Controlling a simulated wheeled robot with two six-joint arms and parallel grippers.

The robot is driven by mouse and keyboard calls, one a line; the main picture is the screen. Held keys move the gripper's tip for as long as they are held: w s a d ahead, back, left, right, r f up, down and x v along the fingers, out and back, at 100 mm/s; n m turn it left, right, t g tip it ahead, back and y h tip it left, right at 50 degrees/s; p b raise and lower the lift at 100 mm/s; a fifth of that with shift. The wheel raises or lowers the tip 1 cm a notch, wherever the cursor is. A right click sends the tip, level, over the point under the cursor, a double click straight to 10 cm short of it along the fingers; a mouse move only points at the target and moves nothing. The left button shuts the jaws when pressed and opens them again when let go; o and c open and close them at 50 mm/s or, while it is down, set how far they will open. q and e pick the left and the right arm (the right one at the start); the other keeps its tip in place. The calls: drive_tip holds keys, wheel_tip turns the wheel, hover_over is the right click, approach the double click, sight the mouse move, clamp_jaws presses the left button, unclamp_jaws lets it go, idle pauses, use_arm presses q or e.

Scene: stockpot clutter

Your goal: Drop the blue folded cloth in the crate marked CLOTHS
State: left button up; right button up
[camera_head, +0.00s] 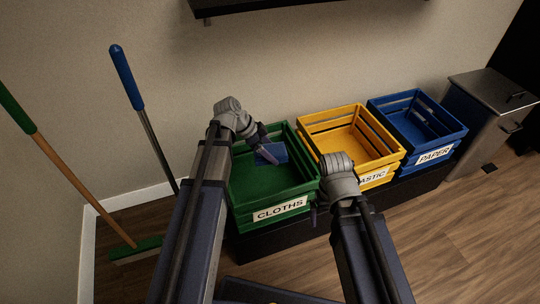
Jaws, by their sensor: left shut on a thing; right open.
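The blue folded cloth (273,153) is over the green crate marked CLOTHS (281,212), towards its back part. My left gripper (264,148) is shut on the cloth and reaches in over the crate from the left. I cannot tell how far the cloth is above the crate floor. My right gripper (316,212) is open and empty. It is near the front right corner of the green crate, and its wrist hides part of the yellow crate's label.
A yellow crate (345,112) stands right of the green one, then a blue crate marked PAPER (433,156). A metal bin (482,115) is at the far right. A green broom (65,155) and a blue-handled tool (127,78) lean at left. A dark shelf hangs above.

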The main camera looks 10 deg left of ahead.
use_arm(q)
wheel_tip(320, 180, down, 6)
drive_tip(key=b, duration=0.6)
drive_tip(key=o, duration=0.9)
wheel_tip(320, 180, up, 6)
drive_tip(key=p, duration=0.6)
drive_tip(key=shift+r, duration=0.15)
drive_tip(key=shift+d, duration=0.1)
idle(0.4)
